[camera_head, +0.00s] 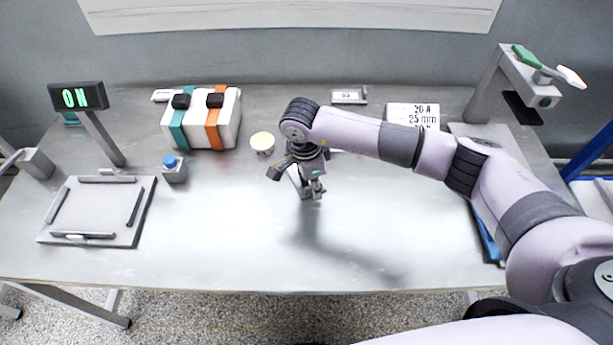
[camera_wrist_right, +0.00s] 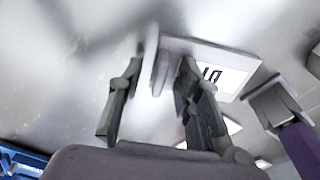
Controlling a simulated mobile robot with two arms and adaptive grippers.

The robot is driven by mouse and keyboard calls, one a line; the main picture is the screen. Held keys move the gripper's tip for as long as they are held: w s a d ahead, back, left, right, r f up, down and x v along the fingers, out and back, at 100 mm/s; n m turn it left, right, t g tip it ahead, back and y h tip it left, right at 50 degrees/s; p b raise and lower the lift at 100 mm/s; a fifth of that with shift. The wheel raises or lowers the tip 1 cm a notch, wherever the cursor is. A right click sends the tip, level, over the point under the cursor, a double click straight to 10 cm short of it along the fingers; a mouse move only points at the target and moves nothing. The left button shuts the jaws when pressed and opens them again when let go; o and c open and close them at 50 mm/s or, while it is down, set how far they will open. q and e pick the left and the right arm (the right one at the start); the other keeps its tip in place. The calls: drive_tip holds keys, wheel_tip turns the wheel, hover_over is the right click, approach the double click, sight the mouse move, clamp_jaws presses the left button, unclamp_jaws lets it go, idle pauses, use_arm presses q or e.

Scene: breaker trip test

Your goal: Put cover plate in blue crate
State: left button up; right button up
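My right gripper (camera_head: 301,184) points down over the middle of the table, its two fingers spread apart. A thin pale piece (camera_head: 296,178), possibly the cover plate, shows between the fingers. In the right wrist view the gripper (camera_wrist_right: 161,62) has its fingertips apart, with the pale piece (camera_wrist_right: 163,66) between them; I cannot tell if either finger touches it. A blue edge, probably the blue crate (camera_head: 487,238), shows at the table's right side, mostly hidden behind my right arm. Blue (camera_wrist_right: 20,162) also shows in the right wrist view. My left gripper is not in view.
A square fixture (camera_head: 92,207) with raised bars, a blue button box (camera_head: 174,170) and an ON display (camera_head: 78,97) stand at left. Behind are a banded white box (camera_head: 202,120), a round cup (camera_head: 262,142) and a printed sign (camera_head: 413,114). The front middle is clear.

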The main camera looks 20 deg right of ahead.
clamp_jaws()
idle(0.3)
idle(0.3)
